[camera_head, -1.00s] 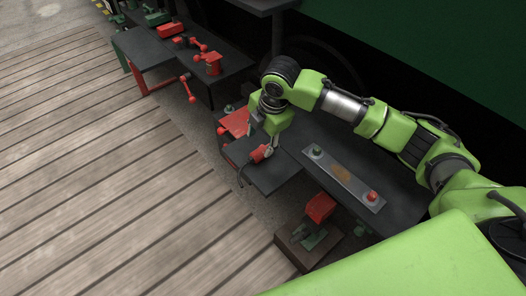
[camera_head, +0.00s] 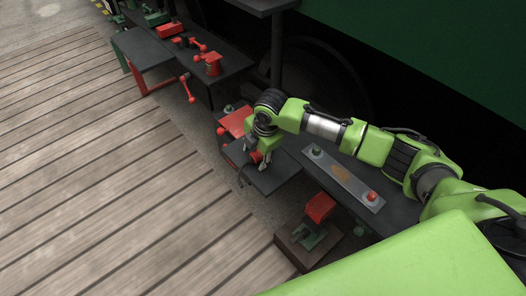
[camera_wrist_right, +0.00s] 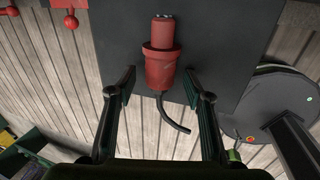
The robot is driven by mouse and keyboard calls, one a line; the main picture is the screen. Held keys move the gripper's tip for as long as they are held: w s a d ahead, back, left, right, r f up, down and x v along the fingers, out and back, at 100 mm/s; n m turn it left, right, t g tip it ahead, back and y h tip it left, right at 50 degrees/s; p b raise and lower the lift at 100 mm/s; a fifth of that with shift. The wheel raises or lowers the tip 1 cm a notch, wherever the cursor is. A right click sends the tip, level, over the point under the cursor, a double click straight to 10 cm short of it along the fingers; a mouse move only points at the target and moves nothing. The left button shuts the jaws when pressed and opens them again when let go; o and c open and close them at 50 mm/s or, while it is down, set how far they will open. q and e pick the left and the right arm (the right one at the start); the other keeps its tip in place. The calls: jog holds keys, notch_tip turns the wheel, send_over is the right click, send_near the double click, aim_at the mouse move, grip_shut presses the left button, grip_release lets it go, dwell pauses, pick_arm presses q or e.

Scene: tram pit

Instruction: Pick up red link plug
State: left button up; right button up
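The red link plug (camera_wrist_right: 161,66) lies on a dark flat plate (camera_wrist_right: 225,45) in the right wrist view, with a ribbed collar and a black cable curving from its near end. In the head view the plug (camera_head: 256,157) is small and partly hidden by my right gripper (camera_head: 262,164). In the wrist view my right gripper (camera_wrist_right: 159,76) is open, with one finger on each side of the plug's near part and visible gaps between. I cannot tell the height of the fingertips above the plate. My left gripper is not in view.
A grey panel (camera_head: 345,183) with a green and a red button lies right of the plate. A red-topped device (camera_head: 319,207) stands in front. Red levers and a red cylinder (camera_head: 212,63) sit on the far bench. Wooden planks (camera_head: 100,170) lie clear at left.

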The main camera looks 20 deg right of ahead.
jog(key=c, duration=1.2)
jog(key=shift+r, duration=0.1)
